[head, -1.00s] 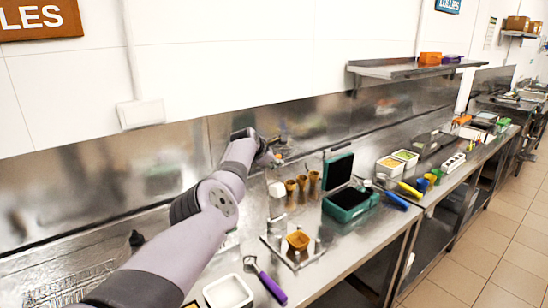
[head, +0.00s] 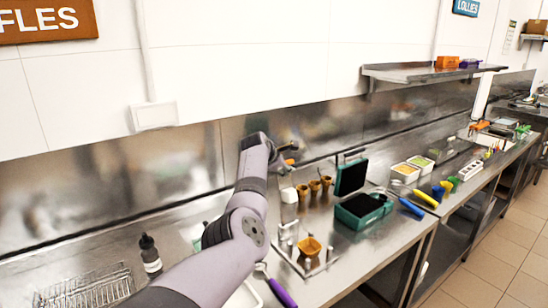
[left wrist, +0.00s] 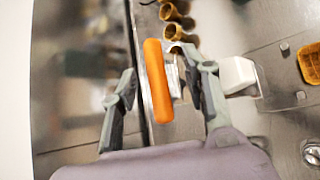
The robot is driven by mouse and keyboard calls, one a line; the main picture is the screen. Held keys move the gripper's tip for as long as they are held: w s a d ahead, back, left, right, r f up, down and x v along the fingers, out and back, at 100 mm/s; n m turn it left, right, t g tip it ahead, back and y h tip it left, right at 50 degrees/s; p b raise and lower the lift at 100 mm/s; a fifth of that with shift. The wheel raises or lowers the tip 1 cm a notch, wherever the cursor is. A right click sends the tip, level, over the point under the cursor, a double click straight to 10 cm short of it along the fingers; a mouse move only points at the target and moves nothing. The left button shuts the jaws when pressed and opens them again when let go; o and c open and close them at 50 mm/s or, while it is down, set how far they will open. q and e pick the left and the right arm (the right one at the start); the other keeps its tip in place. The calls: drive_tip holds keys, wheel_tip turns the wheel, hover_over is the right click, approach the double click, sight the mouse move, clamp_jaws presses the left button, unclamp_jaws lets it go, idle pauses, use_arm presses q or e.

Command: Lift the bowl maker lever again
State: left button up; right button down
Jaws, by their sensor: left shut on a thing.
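The bowl maker's orange lever handle (left wrist: 157,80) stands between the fingers of my left gripper (left wrist: 160,78) in the left wrist view, and the gripper is shut on it. In the head view my left gripper (head: 285,150) is at the back of the counter, with a bit of the orange handle (head: 290,162) showing beside it. The bowl maker's metal base (head: 290,250) has several posts and carries a brown waffle bowl (head: 309,247). A white block (left wrist: 238,75) lies right of the gripper. My right gripper is not seen.
Brown waffle cones (head: 315,187) stand in a row behind the base. An open teal waffle iron (head: 363,210) stands to the right. A dark bottle (head: 150,256), a wire rack (head: 85,290) and a purple-handled scoop (head: 281,292) are nearer the front. A steel wall panel rises behind.

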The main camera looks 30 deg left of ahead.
use_arm(q)
drive_tip(key=shift+s+a+r, duration=0.3)
drive_tip(key=shift+s+a, duration=0.1)
drive_tip(key=shift+s, duration=0.1)
drive_tip(key=d+v, duration=0.1)
drive_tip(key=v, duration=0.9)
drive_tip(key=shift+r, duration=0.1)
